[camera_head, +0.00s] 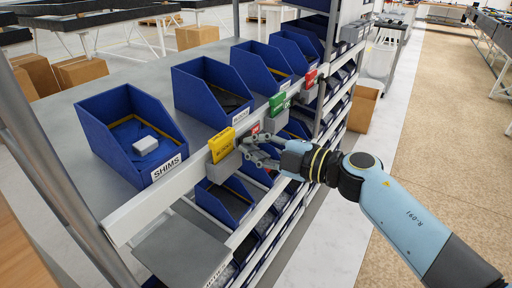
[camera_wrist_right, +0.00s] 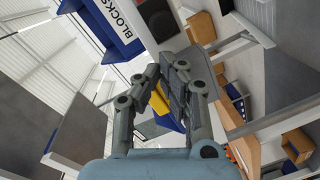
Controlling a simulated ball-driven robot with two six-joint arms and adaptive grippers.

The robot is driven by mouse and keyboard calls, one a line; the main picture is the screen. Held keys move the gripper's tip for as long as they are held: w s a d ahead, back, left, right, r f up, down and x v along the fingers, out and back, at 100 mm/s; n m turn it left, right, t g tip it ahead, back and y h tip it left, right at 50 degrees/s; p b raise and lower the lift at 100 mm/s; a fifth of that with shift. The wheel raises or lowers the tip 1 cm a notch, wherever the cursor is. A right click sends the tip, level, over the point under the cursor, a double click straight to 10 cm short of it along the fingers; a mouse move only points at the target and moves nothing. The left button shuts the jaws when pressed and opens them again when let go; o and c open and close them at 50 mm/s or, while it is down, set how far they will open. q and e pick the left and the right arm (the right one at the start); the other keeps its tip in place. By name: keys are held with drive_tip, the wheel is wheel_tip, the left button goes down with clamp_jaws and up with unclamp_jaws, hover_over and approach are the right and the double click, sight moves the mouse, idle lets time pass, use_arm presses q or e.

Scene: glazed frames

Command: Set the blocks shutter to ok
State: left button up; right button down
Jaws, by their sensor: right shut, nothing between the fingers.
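The bin labelled BLOCKS (camera_head: 212,88) stands on the shelf, second from the front. Its label also shows in the right wrist view (camera_wrist_right: 118,18). On the rail near this bin is a yellow plate (camera_head: 222,145) with dark lettering too small to read, with a grey box below it. A small red patch (camera_head: 255,129) shows just right of it, partly behind my gripper. My right gripper (camera_head: 249,145) is shut and empty, its fingertips close beside the yellow plate; contact cannot be told. In the right wrist view a yellow piece (camera_wrist_right: 159,103) shows by the fingers (camera_wrist_right: 172,75). My left gripper is out of view.
A bin labelled SHIMS (camera_head: 168,168) with a white block stands at the front. A green plate (camera_head: 277,103) and a red plate (camera_head: 310,78) sit farther along the rail (camera_head: 150,215). More blue bins fill the shelves below. The aisle at right is clear.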

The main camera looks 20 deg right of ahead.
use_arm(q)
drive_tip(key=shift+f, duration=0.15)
use_arm(e)
drive_tip(key=shift+w+d+f, duration=0.15)
drive_tip(key=shift+w+d, duration=0.1)
drive_tip(key=shift+w, duration=0.1)
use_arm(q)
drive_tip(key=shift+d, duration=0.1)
use_arm(e)
drive_tip(key=w+d, duration=0.1)
drive_tip(key=d, duration=0.1)
drive_tip(key=w+d, duration=0.2)
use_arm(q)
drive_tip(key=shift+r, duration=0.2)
